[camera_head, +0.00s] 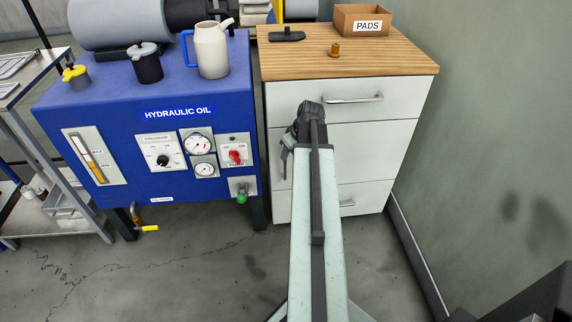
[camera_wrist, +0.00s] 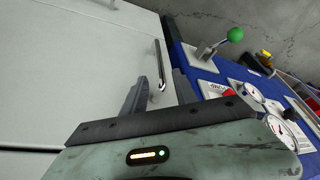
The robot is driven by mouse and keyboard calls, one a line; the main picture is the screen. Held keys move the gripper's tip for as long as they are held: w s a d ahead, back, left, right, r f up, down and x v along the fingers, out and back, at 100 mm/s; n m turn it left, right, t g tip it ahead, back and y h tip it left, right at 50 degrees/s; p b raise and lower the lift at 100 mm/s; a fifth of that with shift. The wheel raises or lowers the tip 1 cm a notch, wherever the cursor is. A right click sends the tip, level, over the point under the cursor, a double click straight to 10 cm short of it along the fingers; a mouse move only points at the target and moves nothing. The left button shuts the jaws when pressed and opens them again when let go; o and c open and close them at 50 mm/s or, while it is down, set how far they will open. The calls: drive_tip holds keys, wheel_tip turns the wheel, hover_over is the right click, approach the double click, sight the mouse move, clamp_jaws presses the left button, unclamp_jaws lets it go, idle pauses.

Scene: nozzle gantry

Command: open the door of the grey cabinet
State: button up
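The grey cabinet (camera_head: 410,98) has a wooden top and pale grey fronts. Its middle panel, the door (camera_head: 358,150), is closed in the head view; my arm covers part of it. In the wrist view the door (camera_wrist: 95,75) carries an upright metal bar handle (camera_wrist: 158,58) near its edge beside the blue unit. My gripper (camera_wrist: 160,84) is open, with one finger on each side of the handle's near end in the picture. I cannot tell whether the fingertips reach around the bar, and no contact shows. In the head view my gripper (camera_head: 288,152) is before the door's left part.
The blue hydraulic oil unit (camera_head: 110,120) stands close to the cabinet's left; its green-knobbed lever (camera_head: 242,196) sticks out near the door. A wall (camera_head: 480,120) stands on the right. Drawers lie above and below the door. The floor (camera_head: 190,270) in front is clear.

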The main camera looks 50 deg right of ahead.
drive_tip(key=b+x, duration=0.5)
drive_tip(key=x, duration=0.1)
drive_tip(key=shift+w+f, duration=0.1)
drive_tip(key=shift+f, duration=0.3)
drive_tip(key=shift+r, duration=0.1)
clamp_jaws()
idle(0.8)
